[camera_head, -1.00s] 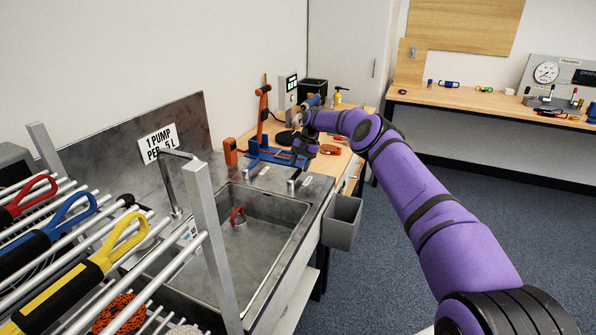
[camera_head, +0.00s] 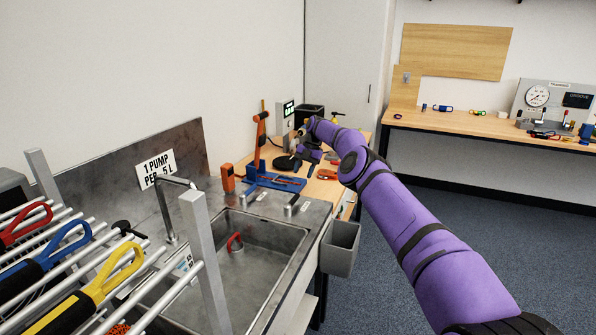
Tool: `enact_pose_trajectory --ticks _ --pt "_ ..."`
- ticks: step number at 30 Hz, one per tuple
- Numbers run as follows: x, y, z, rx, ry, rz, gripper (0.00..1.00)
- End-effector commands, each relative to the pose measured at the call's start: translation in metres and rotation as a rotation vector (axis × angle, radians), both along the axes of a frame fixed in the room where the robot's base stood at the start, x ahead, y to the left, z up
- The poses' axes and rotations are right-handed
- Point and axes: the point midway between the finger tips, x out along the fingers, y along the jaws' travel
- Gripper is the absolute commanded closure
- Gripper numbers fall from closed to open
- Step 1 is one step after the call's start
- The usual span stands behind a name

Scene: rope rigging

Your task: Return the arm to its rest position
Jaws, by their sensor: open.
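My purple arm reaches from the lower right toward the back of the counter. My gripper (camera_head: 301,157) is at its far end, beside the blue-and-orange stand (camera_head: 266,165) and above the wooden bench top. It is small in the picture and its fingers are partly lost against the dark tools behind. I see nothing held in it.
A metal sink (camera_head: 265,245) holds a red-handled item (camera_head: 235,242). A grey bin (camera_head: 340,247) hangs on the counter's side. A second bench (camera_head: 470,122) stands at back right. Floor between is clear.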

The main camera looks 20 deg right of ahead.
Motion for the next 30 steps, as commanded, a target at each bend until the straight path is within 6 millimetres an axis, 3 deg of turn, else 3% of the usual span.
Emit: enact_pose_trajectory --ticks 5,8,11,20,30 --pt "0.0 0.0 0.001 -0.001 0.0 -0.001 0.52" --pt "0.001 0.006 0.013 -0.012 -0.002 -0.009 0.52" --pt "0.003 0.019 0.039 -0.037 0.0 -0.034 0.52" --pt "-0.012 0.076 0.147 -0.162 0.004 -0.198 0.52" --pt "-0.066 0.123 0.251 -0.286 -0.007 -0.446 0.52"
